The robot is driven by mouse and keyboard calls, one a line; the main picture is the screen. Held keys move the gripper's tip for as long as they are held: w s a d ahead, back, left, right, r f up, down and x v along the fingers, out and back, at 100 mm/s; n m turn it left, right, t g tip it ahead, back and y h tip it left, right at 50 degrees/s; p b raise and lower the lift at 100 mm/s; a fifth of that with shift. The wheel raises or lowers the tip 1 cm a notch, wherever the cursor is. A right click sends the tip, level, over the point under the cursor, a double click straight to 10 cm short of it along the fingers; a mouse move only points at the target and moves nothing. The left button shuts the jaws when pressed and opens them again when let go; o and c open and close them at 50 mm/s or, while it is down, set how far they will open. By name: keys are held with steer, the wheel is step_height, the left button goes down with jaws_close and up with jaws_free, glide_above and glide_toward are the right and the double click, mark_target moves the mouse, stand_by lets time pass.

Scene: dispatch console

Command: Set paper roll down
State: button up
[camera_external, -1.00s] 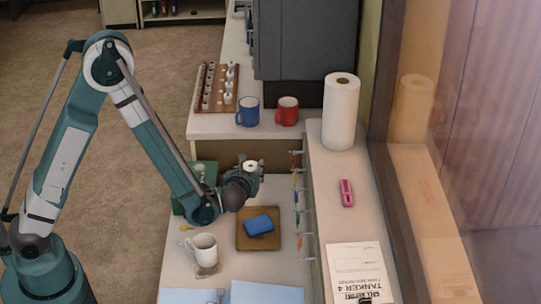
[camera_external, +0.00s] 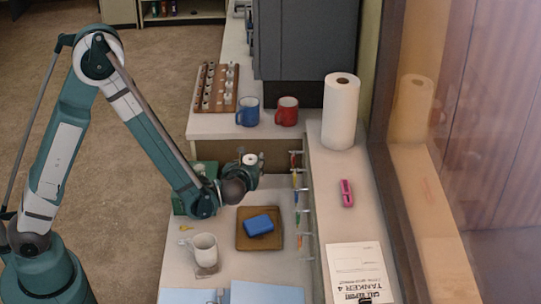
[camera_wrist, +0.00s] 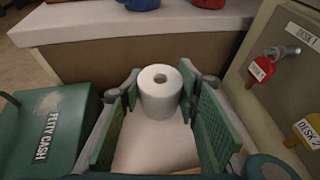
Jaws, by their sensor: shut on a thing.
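A small white paper roll (camera_external: 250,159) stands upright in my gripper (camera_external: 250,172), over the far part of the lower desk (camera_external: 285,205). In the wrist view the roll (camera_wrist: 160,98) sits between the two green finger pads of my gripper (camera_wrist: 160,108), which is shut on it. A pale surface shows below the roll there; I cannot tell whether the roll touches it.
A green petty cash box (camera_wrist: 48,132) is close on the left. Keys on hooks (camera_wrist: 262,69) line the right panel. A tall paper towel roll (camera_external: 341,115) stands on the ledge.

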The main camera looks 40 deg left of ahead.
steer(key=s+d+n+y+b, duration=0.1)
steer(key=s+d, duration=0.9)
steer(key=d, duration=0.5)
steer(key=s+d+n+g+b, duration=0.1)
steer(key=s+d, duration=1)
steer(key=d, duration=0.4)
steer(key=shift+s+d+r+g+y, duration=0.15)
steer(key=shift+s+d+g+y, duration=0.15)
steer(key=shift+d+y, duration=0.1)
steer(key=shift+f+b, duration=1.1)
steer(key=shift+f, duration=2.05)
steer(key=shift+f+b, duration=0.6)
steer(key=shift+f, duration=1.3)
steer(key=shift+f, duration=0.15)
